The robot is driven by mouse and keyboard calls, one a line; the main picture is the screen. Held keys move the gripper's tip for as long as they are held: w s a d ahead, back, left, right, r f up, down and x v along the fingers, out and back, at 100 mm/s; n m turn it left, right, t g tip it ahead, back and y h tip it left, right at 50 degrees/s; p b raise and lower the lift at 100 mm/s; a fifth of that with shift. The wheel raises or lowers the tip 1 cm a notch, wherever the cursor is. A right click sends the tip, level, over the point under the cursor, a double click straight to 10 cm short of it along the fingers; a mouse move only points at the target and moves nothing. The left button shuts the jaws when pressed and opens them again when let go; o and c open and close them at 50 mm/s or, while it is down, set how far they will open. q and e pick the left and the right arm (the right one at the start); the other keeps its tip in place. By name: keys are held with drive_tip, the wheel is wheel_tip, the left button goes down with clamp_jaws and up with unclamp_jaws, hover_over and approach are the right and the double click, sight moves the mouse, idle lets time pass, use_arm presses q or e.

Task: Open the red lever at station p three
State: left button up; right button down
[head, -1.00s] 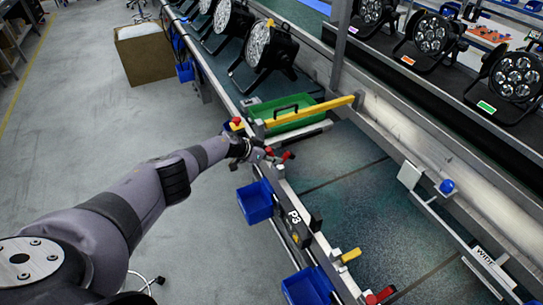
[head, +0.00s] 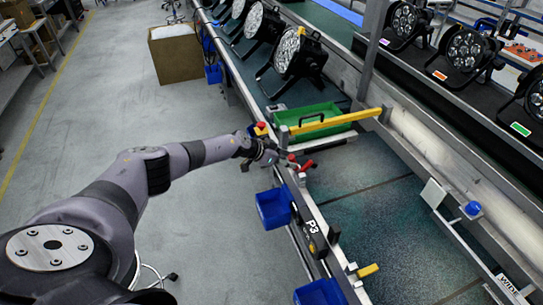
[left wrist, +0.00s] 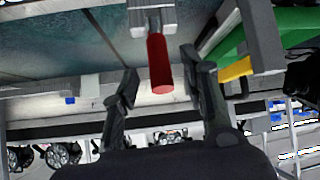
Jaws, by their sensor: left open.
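The red lever (head: 307,165) sits on the front rail of the work line, a little behind the black plate marked P3 (head: 312,227). My left arm reaches in from the left, and my left gripper (head: 272,157) is at the rail beside the lever. In the left wrist view the red lever (left wrist: 160,62) points toward the camera from a pale bracket. It shows between the two dark fingers of my left gripper (left wrist: 158,72), which are spread apart, with gaps on both sides. My right gripper is not in view.
A yellow bar (head: 335,121) crosses the line behind the lever, near a green tray (head: 298,115). Blue bins (head: 272,208) hang on the front rail. Par cans (head: 297,52) stand farther along. A yellow handle (head: 367,270) is nearer.

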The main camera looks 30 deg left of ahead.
use_arm(q)
drive_tip(key=v, duration=0.7)
drive_tip(key=shift+s, duration=0.3)
drive_tip(key=shift+r, duration=0.15)
